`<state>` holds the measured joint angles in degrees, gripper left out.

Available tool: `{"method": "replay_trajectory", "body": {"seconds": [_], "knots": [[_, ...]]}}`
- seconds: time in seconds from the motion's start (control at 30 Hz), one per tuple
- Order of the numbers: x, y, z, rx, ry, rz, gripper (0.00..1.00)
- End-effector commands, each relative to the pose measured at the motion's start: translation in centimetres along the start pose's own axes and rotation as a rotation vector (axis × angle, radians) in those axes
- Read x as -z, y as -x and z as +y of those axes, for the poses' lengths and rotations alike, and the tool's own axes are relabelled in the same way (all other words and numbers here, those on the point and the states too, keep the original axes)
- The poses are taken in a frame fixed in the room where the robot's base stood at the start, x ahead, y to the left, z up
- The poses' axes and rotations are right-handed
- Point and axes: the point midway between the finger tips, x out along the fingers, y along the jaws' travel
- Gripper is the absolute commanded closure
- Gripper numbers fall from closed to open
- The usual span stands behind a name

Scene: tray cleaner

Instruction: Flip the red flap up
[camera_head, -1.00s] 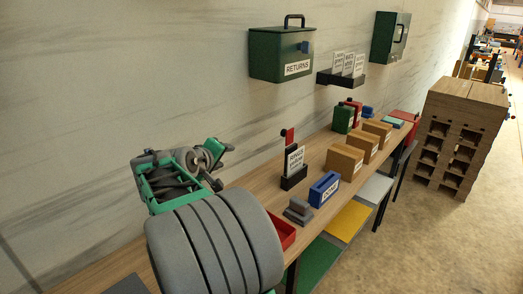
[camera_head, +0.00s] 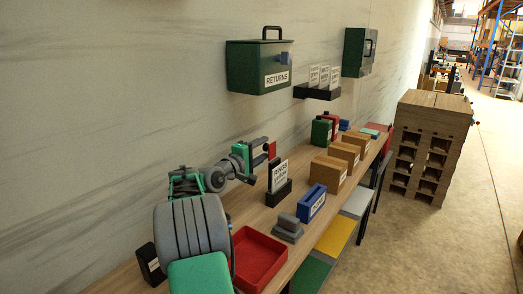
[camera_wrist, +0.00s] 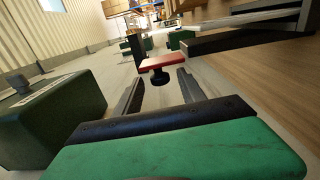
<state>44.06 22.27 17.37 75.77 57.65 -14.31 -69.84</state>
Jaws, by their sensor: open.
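I cannot tell whether a finger touches the flap.
A red tray (camera_head: 258,258), a grey stepped block (camera_head: 287,228) and a blue card holder (camera_head: 311,202) lie along the front of the bench. Tan boxes (camera_head: 328,172) stand farther back. The green RETURNS box (camera_head: 258,67) hangs on the wall above.

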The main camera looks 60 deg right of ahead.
Motion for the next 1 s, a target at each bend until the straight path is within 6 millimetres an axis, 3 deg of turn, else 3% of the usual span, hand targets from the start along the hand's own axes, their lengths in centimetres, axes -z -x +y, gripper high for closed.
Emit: {"method": "replay_trajectory", "body": {"seconds": [0.6, 0.87, 1.0], "knots": [[-0.01, 0.05, -0.04, 0.001, 0.0, 0.0, 0.99], [0.03, 0.05, 0.04, 0.002, 0.009, 0.0, 1.0], [0.38, 0.04, 0.2, 0.004, 0.111, -0.001, 1.0]]}}
